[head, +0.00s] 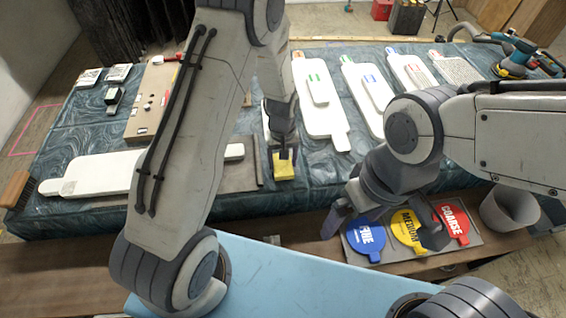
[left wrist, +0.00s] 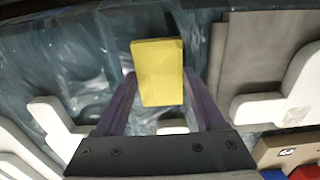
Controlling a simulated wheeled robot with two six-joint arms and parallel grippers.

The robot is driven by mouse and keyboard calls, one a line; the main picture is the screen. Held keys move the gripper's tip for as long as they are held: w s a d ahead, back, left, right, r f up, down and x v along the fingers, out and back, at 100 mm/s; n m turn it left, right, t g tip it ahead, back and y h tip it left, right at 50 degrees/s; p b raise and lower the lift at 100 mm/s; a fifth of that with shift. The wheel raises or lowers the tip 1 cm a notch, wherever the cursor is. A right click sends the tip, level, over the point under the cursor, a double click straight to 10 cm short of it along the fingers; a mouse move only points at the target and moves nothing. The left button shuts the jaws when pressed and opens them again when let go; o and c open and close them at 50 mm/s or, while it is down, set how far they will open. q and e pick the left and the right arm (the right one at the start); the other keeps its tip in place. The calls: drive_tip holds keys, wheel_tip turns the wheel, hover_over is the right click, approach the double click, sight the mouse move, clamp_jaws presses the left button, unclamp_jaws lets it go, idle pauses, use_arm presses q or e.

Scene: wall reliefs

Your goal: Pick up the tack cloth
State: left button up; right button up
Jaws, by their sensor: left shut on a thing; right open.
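The tack cloth is a small yellow block-like piece (head: 284,170) at the middle of the head view. In the left wrist view the yellow cloth (left wrist: 158,72) sits between the two fingertips. My left gripper (head: 285,154) is shut on it, over the near part of the covered table. Whether the cloth touches the table is hard to tell. My right gripper (head: 387,226) is open and empty, above the blue, yellow and red discs at the table's near side.
Several white boards (head: 318,98) lie on the dark plastic-covered table (head: 240,203). A blue disc (head: 365,236) and a red disc (head: 453,222) lie on a grey tray. A grey cup (head: 510,208) stands right of them. A brush (head: 18,190) lies at the left edge.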

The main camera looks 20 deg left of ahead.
sight(284, 164)
use_arm(q)
drive_tip(key=shift+r, duration=0.5)
wheel_tip(284, 164, up, 3)
drive_tip(key=shift+d+f+b, duration=0.1)
drive_tip(key=shift+d+b, duration=0.05)
drive_tip(key=shift+b, duration=0.2)
drive_tip(key=s+d+r+b, duration=0.1)
drive_tip(key=s+d+r, duration=0.3)
drive_tip(key=d, duration=0.6)
wheel_tip(284, 164, up, 3)
drive_tip(key=shift+d+f, duration=0.15)
drive_tip(key=shift+d, duration=0.2)
